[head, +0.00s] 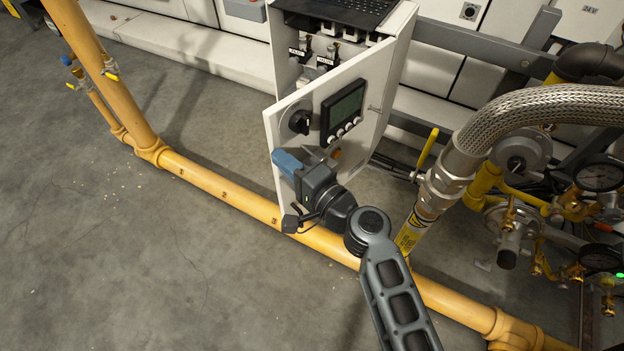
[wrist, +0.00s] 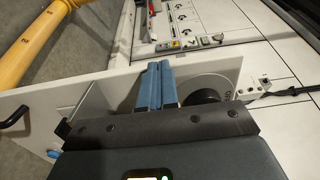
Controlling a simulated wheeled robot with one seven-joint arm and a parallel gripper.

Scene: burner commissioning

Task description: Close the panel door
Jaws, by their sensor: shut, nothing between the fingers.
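The panel door (head: 372,92) is white and stands open, swung out from the white cabinet (head: 398,45). Its outer face carries a dark rotary knob (head: 299,122) and a display (head: 346,112). My gripper (head: 282,160) is in front of that face, low by the door's free left edge, its blue fingers closed together and empty. In the wrist view the blue fingers (wrist: 157,74) overlap the white door (wrist: 112,92), with a round dial plate (wrist: 215,88) beside them. I cannot tell whether the fingers touch the door. My gripper hides part of the door's lower face.
The cabinet interior shows switches (head: 328,50) behind the door. A yellow pipe (head: 215,188) runs along the floor below the door. A braided metal hose (head: 540,103), valves and gauges (head: 600,177) crowd the right. The grey floor (head: 120,250) at left is mostly clear.

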